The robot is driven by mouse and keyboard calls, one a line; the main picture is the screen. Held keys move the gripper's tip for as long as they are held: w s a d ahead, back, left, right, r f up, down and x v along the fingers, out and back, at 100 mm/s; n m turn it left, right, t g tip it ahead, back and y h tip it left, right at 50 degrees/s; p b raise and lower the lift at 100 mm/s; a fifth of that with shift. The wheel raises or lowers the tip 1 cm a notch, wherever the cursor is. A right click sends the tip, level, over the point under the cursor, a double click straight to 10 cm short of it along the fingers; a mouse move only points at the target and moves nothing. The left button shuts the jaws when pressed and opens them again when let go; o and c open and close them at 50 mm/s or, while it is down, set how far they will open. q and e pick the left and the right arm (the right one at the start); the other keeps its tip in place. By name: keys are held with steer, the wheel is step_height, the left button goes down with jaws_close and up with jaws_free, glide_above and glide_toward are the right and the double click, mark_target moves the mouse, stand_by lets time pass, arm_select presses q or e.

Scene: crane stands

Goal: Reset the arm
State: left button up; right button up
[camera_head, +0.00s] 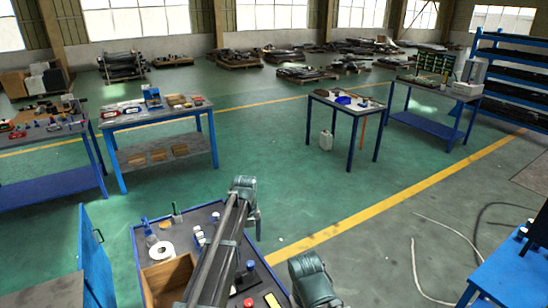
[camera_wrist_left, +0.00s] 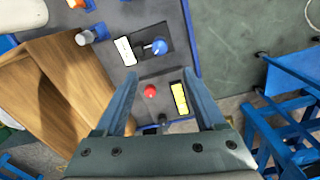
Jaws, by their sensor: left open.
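My left gripper (camera_wrist_left: 160,76) is open in the left wrist view, its two fingers apart with nothing between them. It points down over a dark cart top (camera_head: 205,215). A red knob (camera_wrist_left: 150,91) and a yellow label (camera_wrist_left: 180,98) show beyond and between the fingers. A blue knob (camera_wrist_left: 158,46) beside a white label (camera_wrist_left: 125,50) lies further ahead. In the head view my grey-green arm links stretch over the cart; I cannot make out the left fingertips there. My right gripper is not in view.
A wooden box (camera_wrist_left: 50,90) stands on the cart left of the gripper, and shows in the head view (camera_head: 165,277). A white roll (camera_head: 162,250) and small bottles stand behind it. A blue table (camera_head: 510,275) is at right.

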arm_select(q)
steer(key=s+d+n, duration=0.4)
steer(key=s+n, duration=1)
steer(key=s, duration=0.1)
steer(key=s+d+n+y, duration=0.1)
steer(key=s+d+n, duration=0.3)
steer(key=s+n, duration=1)
steer(key=shift+s, duration=0.65)
steer(key=shift+r, duration=0.1)
